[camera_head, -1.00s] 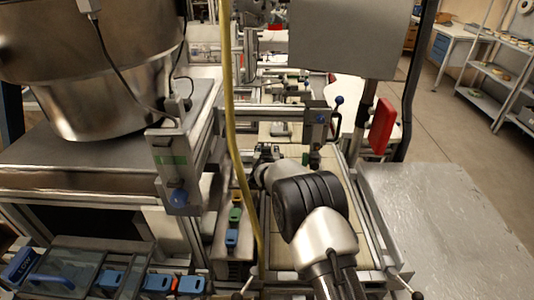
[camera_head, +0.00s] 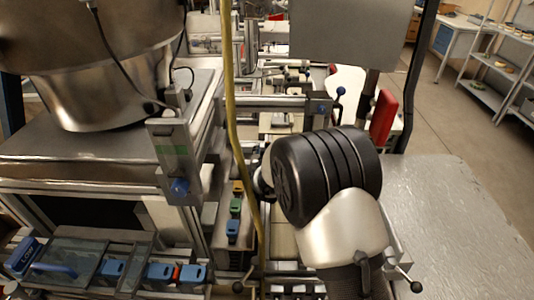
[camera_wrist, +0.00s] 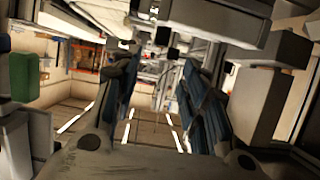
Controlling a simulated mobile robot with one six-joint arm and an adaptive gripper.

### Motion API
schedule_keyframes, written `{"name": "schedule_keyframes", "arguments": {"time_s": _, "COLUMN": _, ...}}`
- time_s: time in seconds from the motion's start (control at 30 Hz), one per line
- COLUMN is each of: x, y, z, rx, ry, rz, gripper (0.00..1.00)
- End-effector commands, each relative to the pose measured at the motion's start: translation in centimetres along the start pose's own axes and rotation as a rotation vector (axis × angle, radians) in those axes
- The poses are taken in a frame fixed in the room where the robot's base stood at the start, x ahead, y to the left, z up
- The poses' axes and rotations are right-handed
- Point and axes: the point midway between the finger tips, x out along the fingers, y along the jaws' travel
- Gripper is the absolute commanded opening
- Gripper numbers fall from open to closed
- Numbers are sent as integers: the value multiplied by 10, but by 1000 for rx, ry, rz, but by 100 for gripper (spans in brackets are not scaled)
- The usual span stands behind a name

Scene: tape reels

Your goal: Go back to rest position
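My gripper (camera_wrist: 155,85) shows in the wrist view with its two fingers apart. The gap between them is empty, and the floor and distant lights show through it. In the head view my arm's black ribbed joint (camera_head: 325,175) and silver link stand large at the centre right, over the machine frame. My gripper is hidden behind them there. I see no object held.
A large metal bowl (camera_head: 95,60) stands at the left. A yellow hose (camera_head: 230,110) hangs close left of my arm. A grey panel (camera_head: 345,30), a red handle (camera_head: 382,118) and a bare metal table (camera_head: 450,210) are behind and right. Blue-capped parts (camera_head: 160,273) line the front left.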

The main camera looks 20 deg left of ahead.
Motion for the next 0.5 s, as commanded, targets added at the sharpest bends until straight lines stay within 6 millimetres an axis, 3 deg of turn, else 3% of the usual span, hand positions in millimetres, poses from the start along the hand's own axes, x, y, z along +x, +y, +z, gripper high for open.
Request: {"name": "schedule_keyframes", "arguments": {"time_s": 0.5, "x": -4, "y": 3, "z": -5, "rx": 4, "ry": -6, "rz": -3, "gripper": 40}}
